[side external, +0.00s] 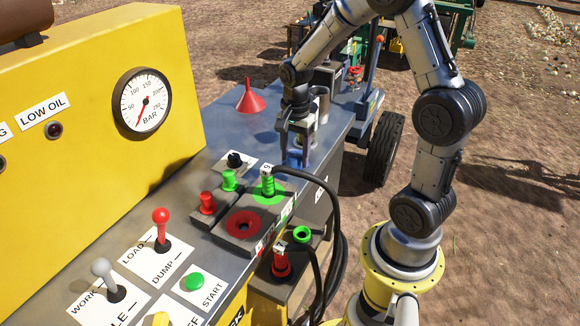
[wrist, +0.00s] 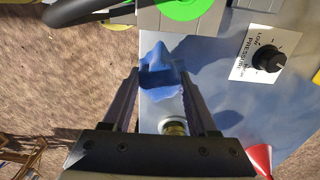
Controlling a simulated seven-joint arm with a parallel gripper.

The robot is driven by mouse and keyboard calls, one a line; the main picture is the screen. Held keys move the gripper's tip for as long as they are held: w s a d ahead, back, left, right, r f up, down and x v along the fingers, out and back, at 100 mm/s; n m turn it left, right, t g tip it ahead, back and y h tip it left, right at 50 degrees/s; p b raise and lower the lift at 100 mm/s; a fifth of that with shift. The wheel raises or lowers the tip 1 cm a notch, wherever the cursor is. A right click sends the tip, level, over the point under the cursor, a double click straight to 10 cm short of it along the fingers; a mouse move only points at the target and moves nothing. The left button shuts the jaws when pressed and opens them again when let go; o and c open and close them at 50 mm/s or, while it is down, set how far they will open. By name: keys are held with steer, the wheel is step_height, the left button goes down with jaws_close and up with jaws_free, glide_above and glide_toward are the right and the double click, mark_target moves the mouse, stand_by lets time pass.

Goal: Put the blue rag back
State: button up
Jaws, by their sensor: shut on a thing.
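The blue rag (wrist: 155,56) shows in the wrist view between and just beyond my fingertips, crumpled, over the grey-blue worktop. My gripper (wrist: 159,78) points down and its fingers are shut on the rag. In the side external view my gripper (side external: 297,148) is low over the far part of the grey worktop (side external: 225,132), behind the green coupling. Its fingers mostly hide the rag there. I cannot tell whether the rag still touches the worktop.
A red funnel (side external: 250,98) and a grey metal cup (side external: 320,104) stand near my gripper. A green coupling (side external: 267,186) with a black hose (side external: 335,205), a black knob (side external: 235,160) and red and green caps are in front. A yellow panel (side external: 70,90) rises at the left.

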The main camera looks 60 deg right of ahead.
mark_target(290, 176)
steer(key=shift+w+d+f, duration=0.15)
steer(key=shift+w+f, duration=0.25)
steer(key=shift+f, duration=0.1)
steer(key=shift+w+d+f, duration=0.15)
steer(key=shift+w+f, duration=0.2)
steer(key=shift+f, duration=0.15)
steer(key=shift+w+f, duration=0.15)
steer(key=shift+f, duration=1.55)
steer(key=shift+f, duration=0.1)
steer(key=o, duration=1.2)
